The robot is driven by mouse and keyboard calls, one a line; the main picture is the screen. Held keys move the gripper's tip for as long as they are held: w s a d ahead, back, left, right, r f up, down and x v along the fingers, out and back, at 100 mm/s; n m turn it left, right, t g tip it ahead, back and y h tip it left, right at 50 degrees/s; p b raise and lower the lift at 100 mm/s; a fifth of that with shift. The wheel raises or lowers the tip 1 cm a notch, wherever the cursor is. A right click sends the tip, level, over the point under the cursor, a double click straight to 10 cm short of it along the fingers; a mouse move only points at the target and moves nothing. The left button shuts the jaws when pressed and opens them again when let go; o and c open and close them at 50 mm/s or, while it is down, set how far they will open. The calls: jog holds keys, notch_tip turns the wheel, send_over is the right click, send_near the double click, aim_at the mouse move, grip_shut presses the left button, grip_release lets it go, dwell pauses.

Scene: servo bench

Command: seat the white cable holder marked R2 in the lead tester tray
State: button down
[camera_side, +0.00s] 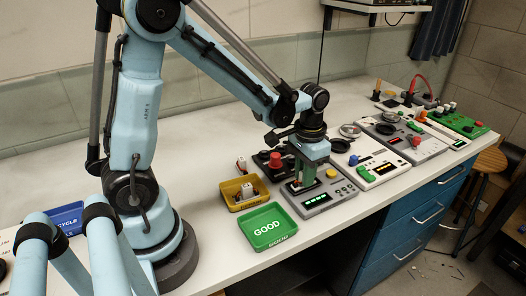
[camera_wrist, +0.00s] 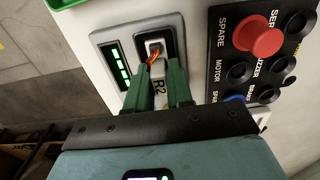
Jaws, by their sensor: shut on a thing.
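The lead tester (camera_side: 318,205) is a grey box with a lit green display and a yellow button. In the wrist view the tester (camera_wrist: 102,40) shows its green bars beside a dark-framed tray (camera_wrist: 167,33). My gripper (camera_wrist: 158,72) points down over that tray, its green fingers shut on the white cable holder (camera_wrist: 154,46) with orange-red wires. The mark R2 shows between the fingers. The holder's end lies within the tray's outline; the fingers hide whether it is fully down. In the side view my gripper (camera_side: 302,184) is low over the tester.
A yellow tray (camera_side: 232,205) holds another white part. A green GOOD tray (camera_side: 250,238) lies in front, and a blue RECYCLE tray (camera_side: 66,217) at left. A black panel with a red button (camera_wrist: 258,35) stands close beside the tester. More devices line the bench rightward.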

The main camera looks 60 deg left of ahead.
jog(key=shift+f, duration=0.1)
jog(key=c, duration=0.9)
grip_release()
jog(key=shift+r, duration=2.55)
jog(key=shift+r, duration=2)
